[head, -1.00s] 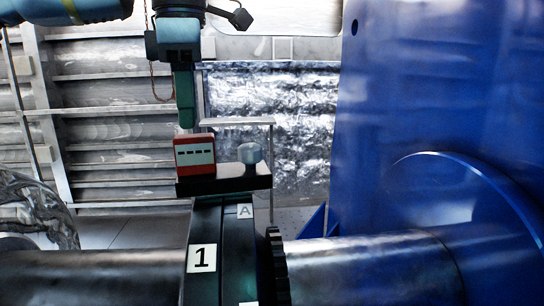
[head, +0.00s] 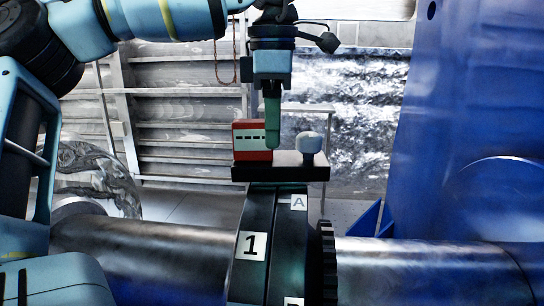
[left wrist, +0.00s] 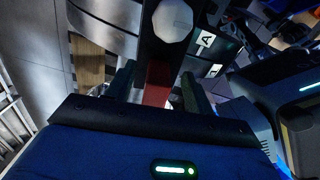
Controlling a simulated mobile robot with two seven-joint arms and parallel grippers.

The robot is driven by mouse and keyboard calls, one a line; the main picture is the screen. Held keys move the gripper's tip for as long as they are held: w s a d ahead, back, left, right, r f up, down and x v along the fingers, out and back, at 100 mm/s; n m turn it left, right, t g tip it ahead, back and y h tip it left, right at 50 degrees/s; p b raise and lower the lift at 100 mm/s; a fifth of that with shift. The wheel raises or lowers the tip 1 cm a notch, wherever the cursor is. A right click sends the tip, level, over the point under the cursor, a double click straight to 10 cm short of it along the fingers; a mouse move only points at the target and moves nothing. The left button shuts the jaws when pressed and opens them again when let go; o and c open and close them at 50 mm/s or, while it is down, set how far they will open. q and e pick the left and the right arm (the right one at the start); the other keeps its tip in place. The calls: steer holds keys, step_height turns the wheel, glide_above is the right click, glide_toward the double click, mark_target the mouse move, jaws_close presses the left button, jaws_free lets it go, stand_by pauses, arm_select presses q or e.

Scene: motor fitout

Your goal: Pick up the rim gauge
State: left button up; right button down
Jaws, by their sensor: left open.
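The rim gauge is a black bar (head: 275,174) with a red-and-white box (head: 252,141) on its left and a pale faceted knob (head: 309,143) on its right. It sits on top of the dark wheel rim marked 1 and A (head: 262,215). My left gripper (head: 272,143) points down at the gauge, with a finger beside the box's right edge. In the left wrist view, the open fingers (left wrist: 157,88) stand on either side of the red box (left wrist: 158,80), and the knob (left wrist: 172,20) shows beyond. Contact cannot be told. My right gripper is not in view.
A metal shaft (head: 140,255) runs out both sides of the rim, with a toothed ring (head: 326,262) at its right. A large blue panel (head: 470,110) stands at right. Ribbed metal shelving (head: 180,130) stands behind.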

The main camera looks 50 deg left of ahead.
arm_select(q)
steer(key=shift+f, duration=1.1)
jaws_close()
steer(key=shift+r, duration=0.1)
